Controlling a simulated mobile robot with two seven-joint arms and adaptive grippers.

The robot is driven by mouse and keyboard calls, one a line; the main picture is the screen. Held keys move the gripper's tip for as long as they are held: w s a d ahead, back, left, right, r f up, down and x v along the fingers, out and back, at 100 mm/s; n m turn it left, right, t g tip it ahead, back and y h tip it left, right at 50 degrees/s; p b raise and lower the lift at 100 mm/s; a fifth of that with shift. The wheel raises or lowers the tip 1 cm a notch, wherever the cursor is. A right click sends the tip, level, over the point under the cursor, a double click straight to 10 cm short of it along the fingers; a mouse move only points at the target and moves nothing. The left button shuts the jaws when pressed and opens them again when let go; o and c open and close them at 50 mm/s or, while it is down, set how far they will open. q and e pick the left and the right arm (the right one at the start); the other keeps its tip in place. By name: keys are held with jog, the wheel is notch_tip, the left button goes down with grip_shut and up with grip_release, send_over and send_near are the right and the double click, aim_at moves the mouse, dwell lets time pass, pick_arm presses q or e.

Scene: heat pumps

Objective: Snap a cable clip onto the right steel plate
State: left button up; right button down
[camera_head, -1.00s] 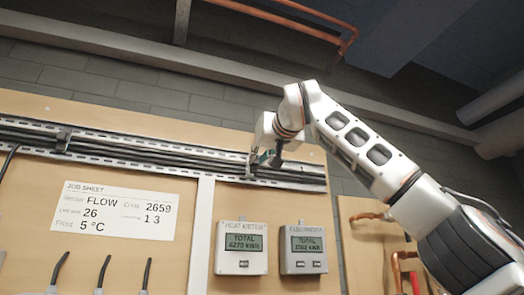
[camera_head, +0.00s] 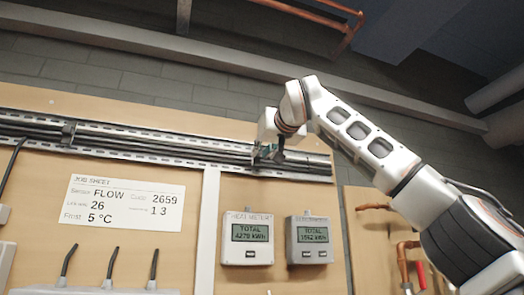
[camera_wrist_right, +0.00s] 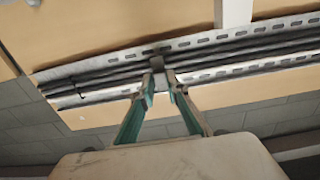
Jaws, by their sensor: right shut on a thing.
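The perforated steel plate (camera_head: 185,139) runs along the upper wall board with several dark cables along it. Its right part shows in the wrist view (camera_wrist_right: 215,75). My right gripper (camera_head: 266,155) is at that right part, by the cables. In the wrist view its two fingers (camera_wrist_right: 160,88) are close together on a small grey clip (camera_wrist_right: 157,65). The clip lies across the cables; whether it is fully seated is hidden by the fingers. My left gripper is not in view.
Below the plate are a job sheet (camera_head: 126,202), a heat meter (camera_head: 248,238) and a second grey meter (camera_head: 309,240). A white vertical strip (camera_head: 207,230) stands left of the meters. Copper pipes (camera_head: 402,255) are at the lower right.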

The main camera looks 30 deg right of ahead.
jog(key=shift+w, duration=0.2)
dwell(0.5)
dwell(0.3)
jog(key=shift+w, duration=0.2)
dwell(0.5)
jog(key=shift+w+d, duration=0.15)
jog(key=shift+w, duration=0.1)
dwell(0.3)
jog(key=c, duration=2.2)
grip_release()
jog(key=shift+c, duration=0.2)
jog(key=shift+o, duration=0.8)
jog(key=shift+w, duration=0.1)
